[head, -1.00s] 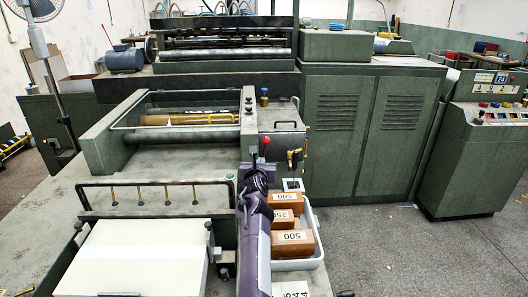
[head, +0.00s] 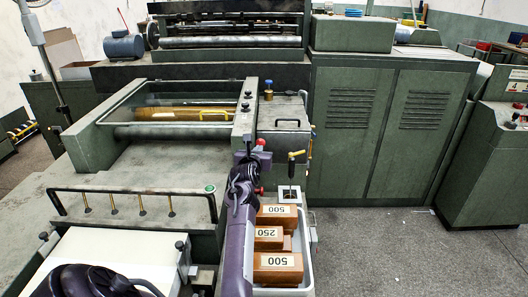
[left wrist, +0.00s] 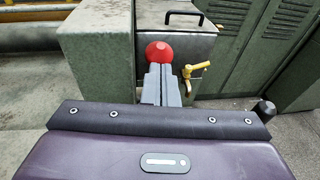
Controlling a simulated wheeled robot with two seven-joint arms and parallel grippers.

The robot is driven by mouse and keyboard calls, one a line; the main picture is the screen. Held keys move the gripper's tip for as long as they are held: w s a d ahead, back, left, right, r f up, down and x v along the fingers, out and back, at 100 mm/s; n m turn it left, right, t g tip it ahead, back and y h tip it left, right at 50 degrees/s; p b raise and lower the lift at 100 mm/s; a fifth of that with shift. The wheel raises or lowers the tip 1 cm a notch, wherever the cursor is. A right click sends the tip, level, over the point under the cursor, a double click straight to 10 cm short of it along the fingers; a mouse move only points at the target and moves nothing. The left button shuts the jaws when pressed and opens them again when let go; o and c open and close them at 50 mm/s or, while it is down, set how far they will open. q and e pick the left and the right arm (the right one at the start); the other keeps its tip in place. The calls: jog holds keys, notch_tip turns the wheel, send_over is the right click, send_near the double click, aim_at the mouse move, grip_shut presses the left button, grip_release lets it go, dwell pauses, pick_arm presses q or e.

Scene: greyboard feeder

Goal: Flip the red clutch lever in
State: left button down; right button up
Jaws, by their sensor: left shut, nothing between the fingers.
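The red clutch lever's round knob (left wrist: 158,51) shows in the left wrist view, just beyond my left fingertips. I cannot tell whether they touch it. In the head view a red knob (head: 260,142) shows at the upper end of my left gripper (head: 254,156), beside the green side housing; the lever's shaft is hidden. My left gripper is shut and empty, and its grey fingers (left wrist: 159,78) point at the knob in the left wrist view. My right gripper is not in view.
A yellow-handled crank (head: 293,156) stands right of the lever. Below it, a white tray (head: 307,262) holds brown blocks marked 500 and 250. A black rail (head: 130,190) and a white stack (head: 100,252) lie to the left. Green cabinets (head: 385,125) stand behind, with open floor at right.

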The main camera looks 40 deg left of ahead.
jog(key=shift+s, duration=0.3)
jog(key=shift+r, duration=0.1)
